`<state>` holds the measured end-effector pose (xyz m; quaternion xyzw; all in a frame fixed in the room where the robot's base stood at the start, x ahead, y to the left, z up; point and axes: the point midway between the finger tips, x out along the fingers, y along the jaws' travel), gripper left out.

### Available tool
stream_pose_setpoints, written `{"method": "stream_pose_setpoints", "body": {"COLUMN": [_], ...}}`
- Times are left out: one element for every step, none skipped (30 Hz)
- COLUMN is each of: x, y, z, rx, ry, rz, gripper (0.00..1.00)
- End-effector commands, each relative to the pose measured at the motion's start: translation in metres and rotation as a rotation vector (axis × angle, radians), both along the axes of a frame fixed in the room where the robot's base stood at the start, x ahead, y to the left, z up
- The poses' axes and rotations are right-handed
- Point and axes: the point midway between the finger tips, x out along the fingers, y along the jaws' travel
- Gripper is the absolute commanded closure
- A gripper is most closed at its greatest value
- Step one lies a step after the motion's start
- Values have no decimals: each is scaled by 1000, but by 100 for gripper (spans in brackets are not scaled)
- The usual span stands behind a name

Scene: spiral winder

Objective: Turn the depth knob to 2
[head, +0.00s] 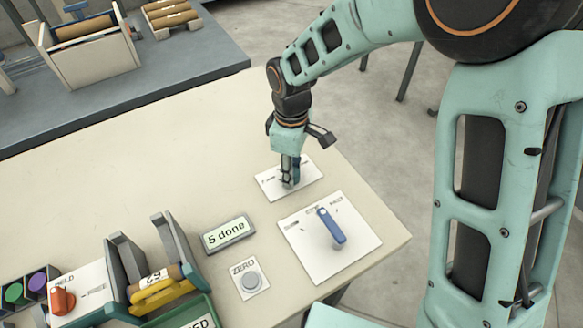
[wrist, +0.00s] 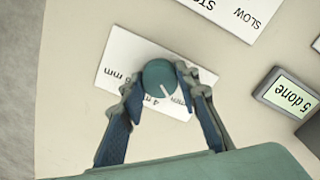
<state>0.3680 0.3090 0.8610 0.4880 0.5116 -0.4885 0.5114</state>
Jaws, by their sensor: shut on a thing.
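The depth knob is a round green knob (wrist: 158,74) on a white label plate (wrist: 112,60), which also shows in the head view (head: 308,172). The plate has several mm marks, partly covered by my fingers; one reads 4 mm. The knob's white pointer line points to the lower right in the wrist view, between the 4 mm mark and a partly hidden mark to its right. My gripper (wrist: 160,82) is shut on the knob, one finger on each side. In the head view my gripper (head: 288,180) points down at the plate and hides most of the knob.
A blue lever (head: 331,226) on a white plate stands close in front. A display reading "5 done" (head: 229,234), a ZERO button (head: 250,281) and an orange knob (head: 62,300) are to the left. The table's back left is clear.

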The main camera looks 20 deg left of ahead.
Motion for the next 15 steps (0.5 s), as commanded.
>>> {"method": "stream_pose_setpoints", "body": {"x": [1,1,1,1,1,1,1,1,1,1,1,1,1,1,1], "y": [1,1,1,1,1,1,1,1,1,1,1,1,1,1,1], "z": [2,2,1,1,1,1,1,1,1,1,1,1,1,1,1], "rx": [2,2,2,2,2,2,2,2,2,2,2,2,1,1,1], "ry": [-2,-2,-2,-2,-2,-3,-3,-3,-3,-3,-3,-3,-3,-3,-3], "rz": [16,27,40,48,54,62,67,71,76,78,80,82,82,83,83], "gripper": [95,95,95,95,95,95,95,95,95,95,95,95,95,95,95]}}
